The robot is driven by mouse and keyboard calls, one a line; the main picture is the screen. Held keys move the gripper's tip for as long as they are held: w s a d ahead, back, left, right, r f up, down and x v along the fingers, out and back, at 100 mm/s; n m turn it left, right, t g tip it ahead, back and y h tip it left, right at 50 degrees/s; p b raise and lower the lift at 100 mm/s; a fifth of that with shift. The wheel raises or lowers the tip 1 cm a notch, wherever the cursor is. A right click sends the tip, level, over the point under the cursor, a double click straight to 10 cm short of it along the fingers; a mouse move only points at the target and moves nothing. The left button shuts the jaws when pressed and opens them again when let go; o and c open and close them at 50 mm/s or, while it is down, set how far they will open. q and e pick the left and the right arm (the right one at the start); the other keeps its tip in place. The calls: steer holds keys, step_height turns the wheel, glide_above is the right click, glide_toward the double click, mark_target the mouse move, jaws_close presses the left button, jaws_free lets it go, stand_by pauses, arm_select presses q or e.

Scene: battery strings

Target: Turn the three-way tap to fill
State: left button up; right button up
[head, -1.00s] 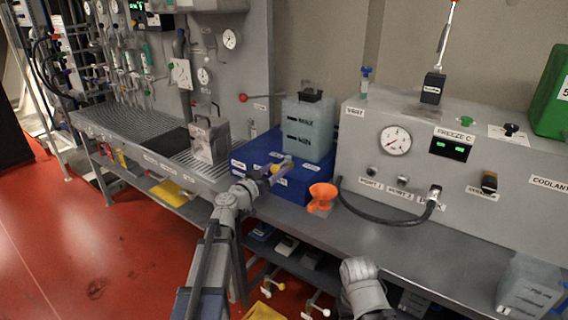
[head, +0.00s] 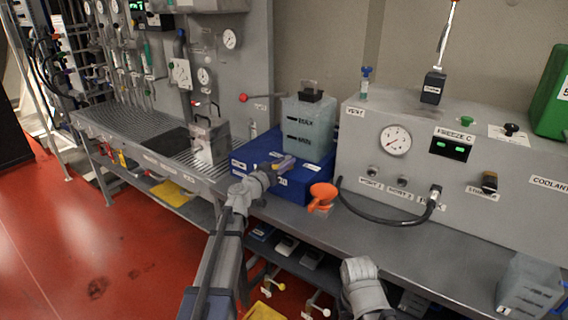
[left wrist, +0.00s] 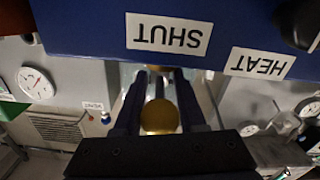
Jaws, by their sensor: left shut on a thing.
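A blue box (head: 255,153) stands on the bench. In the left wrist view its face (left wrist: 100,20) fills the top, with upside-down labels reading SHUT (left wrist: 169,34) and HEAT (left wrist: 258,63). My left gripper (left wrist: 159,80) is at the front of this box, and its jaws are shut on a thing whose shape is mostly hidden. A rounded brass-yellow piece (left wrist: 160,117) shows between the fingers. I cannot tell which way the tap points. In the head view my left gripper (head: 284,164) also reaches the box front. My right gripper is not visible; only a grey part of my right arm shows.
A pale tank (head: 308,125) marked MAX and MIN stands behind on the box. A grey panel (head: 370,170) with a gauge and a black hose (head: 385,220) is at right. Bare bench (head: 400,240) lies in front.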

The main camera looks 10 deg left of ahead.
arm_select(q)
jaws_close()
stand_by(0.8)
